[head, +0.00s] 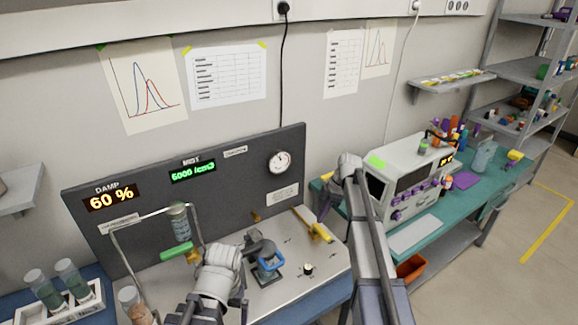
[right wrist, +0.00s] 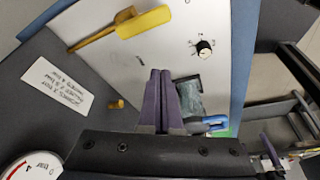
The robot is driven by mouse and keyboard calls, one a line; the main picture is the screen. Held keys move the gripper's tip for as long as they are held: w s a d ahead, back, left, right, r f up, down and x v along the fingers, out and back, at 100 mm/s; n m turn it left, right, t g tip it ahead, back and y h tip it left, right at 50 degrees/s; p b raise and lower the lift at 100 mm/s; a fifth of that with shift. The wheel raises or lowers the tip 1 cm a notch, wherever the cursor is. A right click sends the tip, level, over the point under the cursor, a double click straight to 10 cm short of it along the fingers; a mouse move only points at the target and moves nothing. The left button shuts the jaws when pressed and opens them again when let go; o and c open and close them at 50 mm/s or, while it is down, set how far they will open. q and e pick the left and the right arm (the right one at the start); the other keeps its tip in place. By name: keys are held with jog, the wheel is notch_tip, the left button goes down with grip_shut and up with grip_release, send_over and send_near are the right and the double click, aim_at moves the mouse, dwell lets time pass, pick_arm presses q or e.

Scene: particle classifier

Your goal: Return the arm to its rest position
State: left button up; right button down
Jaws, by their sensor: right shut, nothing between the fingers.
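A clamp with a blue handle (head: 271,262) stands on the panel between my arms. A capped glass tube (head: 180,222) stands in the wire frame to the left. A tube rack (head: 65,300) is at far left. A white instrument (head: 405,175) stands on the green bench (head: 445,225) at right.

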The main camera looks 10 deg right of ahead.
jog(key=s+a+m+h, duration=0.1)
jog(key=s+a+m, duration=0.35)
jog(key=s, duration=0.35)
jog(key=s+a+f+m+h, duration=0.1)
jog(key=s+a+m+h, duration=0.15)
jog(key=s+m, duration=0.45)
jog(key=s+a+m, duration=0.4)
jog(key=s+m, duration=0.1)
jog(key=s, duration=0.5)
jog(key=s+a+n+h, duration=0.1)
jog(key=s+a+n, duration=0.3)
jog(key=a, duration=0.6)
jog(key=shift+s+a+g, duration=0.15)
jog(key=shift+a+g, duration=0.15)
jog(key=shift+g, duration=0.1)
